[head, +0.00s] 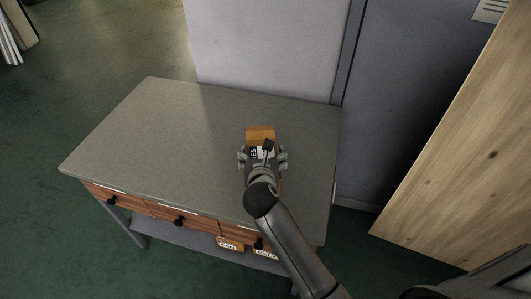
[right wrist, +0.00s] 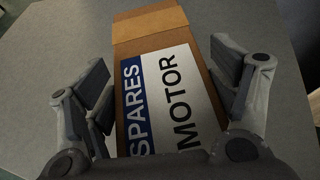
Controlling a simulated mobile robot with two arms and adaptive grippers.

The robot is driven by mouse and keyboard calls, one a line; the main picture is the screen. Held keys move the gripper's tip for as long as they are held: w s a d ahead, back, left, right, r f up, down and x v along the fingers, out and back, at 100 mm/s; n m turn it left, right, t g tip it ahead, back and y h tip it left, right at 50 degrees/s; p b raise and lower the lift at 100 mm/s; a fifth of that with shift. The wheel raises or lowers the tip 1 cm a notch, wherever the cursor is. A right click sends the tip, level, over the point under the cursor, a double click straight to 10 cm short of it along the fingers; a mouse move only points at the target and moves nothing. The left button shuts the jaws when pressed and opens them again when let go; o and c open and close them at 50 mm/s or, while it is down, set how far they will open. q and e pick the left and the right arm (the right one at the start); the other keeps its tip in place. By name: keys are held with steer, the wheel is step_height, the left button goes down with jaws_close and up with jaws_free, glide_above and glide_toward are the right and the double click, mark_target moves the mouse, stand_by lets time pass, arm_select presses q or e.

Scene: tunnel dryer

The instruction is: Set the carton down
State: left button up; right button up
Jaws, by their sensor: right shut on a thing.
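The carton (head: 260,134) is a small brown box over the right part of the grey tabletop (head: 170,130). In the right wrist view the carton (right wrist: 150,28) shows a blue and white label reading "SPARES MOTOR". My right gripper (head: 262,156) is over it, with a finger on each side, shut on the carton. In the right wrist view the fingers of the right gripper (right wrist: 165,85) flank the label. The carton's underside is hidden, so I cannot tell whether it touches the tabletop. My left gripper is not in view.
The tabletop left of the carton is clear. A pale grey panel (head: 265,45) stands behind the table. A wooden board (head: 460,150) leans at the right.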

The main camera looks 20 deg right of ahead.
steer(key=shift+w+f, duration=0.1)
steer(key=shift+f, duration=1.1)
steer(key=o, duration=2)
steer(key=shift+s+f, duration=0.15)
steer(key=shift+s, duration=0.05)
steer(key=shift+o, duration=0.2)
steer(key=b+v, duration=0.1)
steer(key=v, duration=1.1)
steer(key=shift+f, duration=0.1)
